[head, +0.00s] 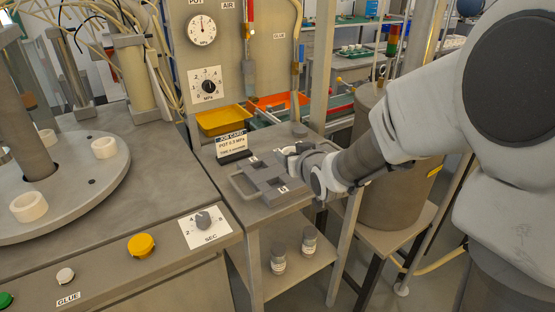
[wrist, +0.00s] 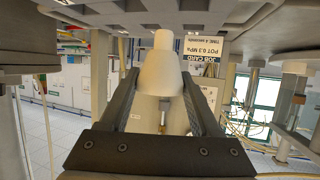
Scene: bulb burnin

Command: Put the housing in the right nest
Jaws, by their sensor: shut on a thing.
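The white housing (wrist: 160,75), a tapered piece with a narrower end, sits between the two dark fingers of my gripper (wrist: 163,100) in the wrist view, which is upside down. My gripper is shut on it. In the head view my gripper (head: 298,152) is at the back right of the grey nest block (head: 262,178) on the small side table.
A job card (head: 232,143) stands behind the block at the left. A yellow bin (head: 222,120) is further back. A round turntable (head: 75,205) with white rings is at the left. Two small bottles (head: 278,258) stand on the lower shelf. A large drum (head: 390,185) is at the right.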

